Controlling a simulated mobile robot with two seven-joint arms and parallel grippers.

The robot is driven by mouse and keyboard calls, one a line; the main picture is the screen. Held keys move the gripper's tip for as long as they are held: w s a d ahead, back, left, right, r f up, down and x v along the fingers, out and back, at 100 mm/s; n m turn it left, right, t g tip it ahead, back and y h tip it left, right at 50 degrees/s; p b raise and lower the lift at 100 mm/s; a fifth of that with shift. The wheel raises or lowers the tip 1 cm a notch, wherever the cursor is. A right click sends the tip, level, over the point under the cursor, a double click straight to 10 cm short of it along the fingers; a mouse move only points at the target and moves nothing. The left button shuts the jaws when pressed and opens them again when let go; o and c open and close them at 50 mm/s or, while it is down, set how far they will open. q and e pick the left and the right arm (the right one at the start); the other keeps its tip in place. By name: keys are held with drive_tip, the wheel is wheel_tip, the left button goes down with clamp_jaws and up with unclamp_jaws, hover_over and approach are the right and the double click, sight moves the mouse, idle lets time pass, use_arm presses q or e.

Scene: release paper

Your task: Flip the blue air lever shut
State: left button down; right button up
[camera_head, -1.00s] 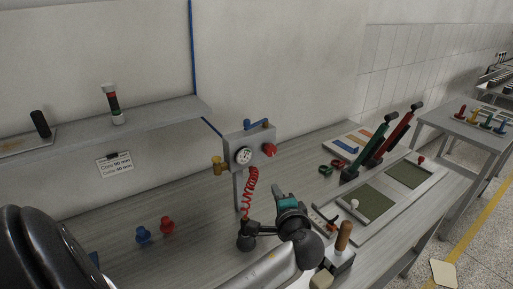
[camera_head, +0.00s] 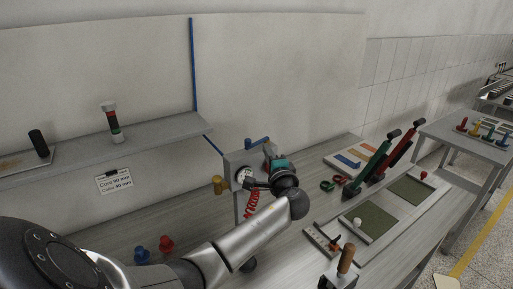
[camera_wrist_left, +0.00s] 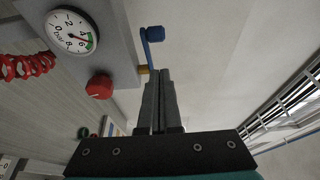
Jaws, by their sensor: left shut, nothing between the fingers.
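The blue air lever (camera_head: 258,142) sits on top of the grey air unit (camera_head: 234,163) and shows partly behind my left gripper. In the left wrist view the blue lever (camera_wrist_left: 152,37) runs out from a brass fitting (camera_wrist_left: 143,70) and ends in a blue knob. My left gripper (camera_head: 269,147) is shut and empty, at the right end of the air unit. Its fingers (camera_wrist_left: 160,78) point toward the lever's base and overlap the brass fitting's edge; I cannot tell whether they touch. My right gripper is not in view.
The pressure gauge (camera_wrist_left: 72,31) and red knob (camera_wrist_left: 99,87) are close beside the fingers. A red coiled hose (camera_head: 252,204) hangs below the unit. Green and red lever presses (camera_head: 372,165) stand to the right. A shelf (camera_head: 170,132) runs along the wall at left.

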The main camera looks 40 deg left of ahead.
sight(247, 144)
use_arm(q)
drive_tip(key=a, duration=0.3)
drive_tip(key=shift+s+a+p, duration=0.3)
drive_tip(key=shift+s+p, duration=0.05)
drive_tip(key=shift+p, duration=0.05)
drive_tip(key=shift+s+a+f+b, duration=0.15)
drive_tip(key=shift+a+b, duration=0.1)
drive_tip(key=shift+a, duration=0.25)
drive_tip(key=shift+s+a+r+b, duration=0.1)
drive_tip(key=shift+s+a+b, duration=0.1)
drive_tip(key=shift+a, duration=0.7)
